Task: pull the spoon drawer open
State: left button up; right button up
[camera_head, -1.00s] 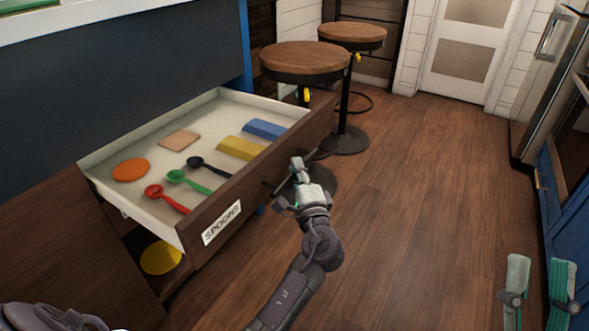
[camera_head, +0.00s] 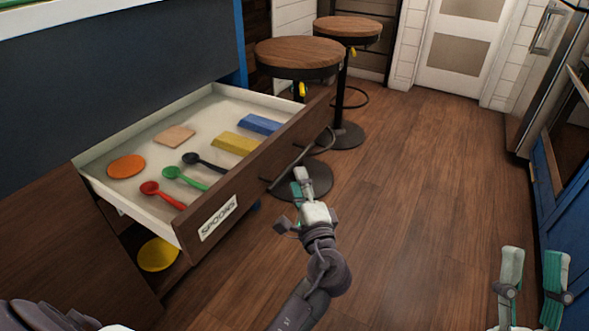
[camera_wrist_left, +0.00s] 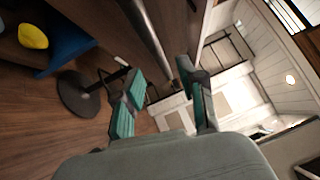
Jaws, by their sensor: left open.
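The spoon drawer (camera_head: 215,217), with a "SPOONS" label on its dark wood front, stands pulled out. Inside its pale tray lie red (camera_head: 160,194), green (camera_head: 184,178) and black (camera_head: 204,162) spoons. Its dark bar handle (camera_head: 284,176) is on the front; the bar also shows in the left wrist view (camera_wrist_left: 148,32). My left gripper (camera_head: 290,200) is open and empty, just in front of the handle and apart from it. Its spread fingers also show in the left wrist view (camera_wrist_left: 160,82). My right gripper (camera_head: 532,268) is open and empty at the lower right, far from the drawer.
The drawer also holds an orange disc (camera_head: 126,166), a tan square (camera_head: 175,136), a yellow block (camera_head: 235,143) and a blue block (camera_head: 259,124). A yellow item (camera_head: 157,254) sits below. Stools (camera_head: 298,57) stand behind. The floor (camera_head: 420,190) at right is clear.

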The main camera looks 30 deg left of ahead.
pick_arm(q)
jog(key=v, duration=0.6)
dwell(0.3)
